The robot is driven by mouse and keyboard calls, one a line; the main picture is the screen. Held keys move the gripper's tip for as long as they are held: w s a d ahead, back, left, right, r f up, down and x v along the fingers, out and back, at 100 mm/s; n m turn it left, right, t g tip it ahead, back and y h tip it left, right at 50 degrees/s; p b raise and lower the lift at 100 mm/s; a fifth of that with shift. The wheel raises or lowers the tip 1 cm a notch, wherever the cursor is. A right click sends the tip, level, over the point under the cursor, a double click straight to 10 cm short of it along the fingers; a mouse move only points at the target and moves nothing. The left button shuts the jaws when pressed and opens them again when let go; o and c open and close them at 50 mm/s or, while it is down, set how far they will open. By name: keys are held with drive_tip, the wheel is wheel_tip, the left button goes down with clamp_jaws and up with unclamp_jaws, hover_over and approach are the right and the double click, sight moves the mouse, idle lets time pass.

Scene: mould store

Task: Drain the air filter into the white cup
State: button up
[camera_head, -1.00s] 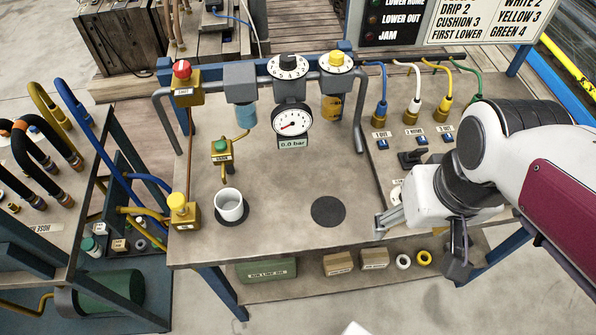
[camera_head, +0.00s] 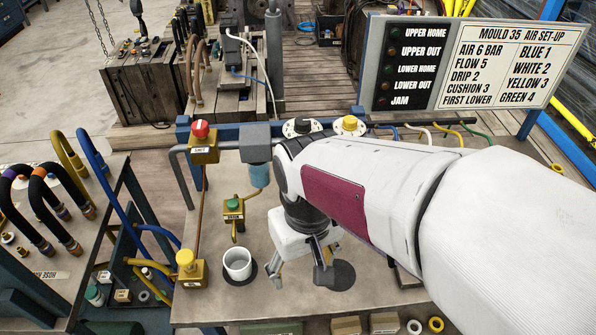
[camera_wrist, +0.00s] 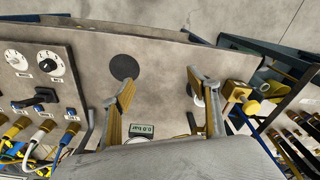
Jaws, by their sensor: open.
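The air filter (camera_head: 257,150), with a grey head and blue bowl, hangs on the back rail in the head view. Below it, a brass drain valve with a green button (camera_head: 233,205) sits on a yellow pipe. The white cup (camera_head: 237,262) stands upright on a dark round pad (camera_head: 251,277) at the bench's front left. My gripper (camera_head: 299,275) is open and empty, to the right of the cup. In the wrist view my gripper (camera_wrist: 160,80) shows its fingers apart over bare bench. The cup there is mostly hidden behind the right finger.
An empty dark disc (camera_head: 340,275) lies right of my gripper. A brass block with a yellow knob (camera_head: 188,268) stands left of the cup. A red-button valve (camera_head: 202,140) is behind. The wrist view shows the gauge display (camera_wrist: 140,130) at 0.0 bar.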

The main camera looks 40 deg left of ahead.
sight(239, 268)
drive_tip(key=s+a+f+n, duration=0.2)
drive_tip(key=s+a, duration=0.2)
drive_tip(key=a, duration=1)
drive_tip(key=shift+f+n+y, duration=0.15)
drive_tip(key=shift+n+y, duration=0.15)
drive_tip(key=shift+n, duration=0.1)
drive_tip(key=shift+f, duration=0.15)
drive_tip(key=shift+w+a+f, duration=0.1)
drive_tip(key=shift+a+f, duration=0.1)
drive_tip(key=shift+f, duration=1.65)
drive_tip(key=shift+w+a+f, duration=0.1)
drive_tip(key=shift+a+f, duration=0.1)
drive_tip(key=shift+f, duration=1.65)
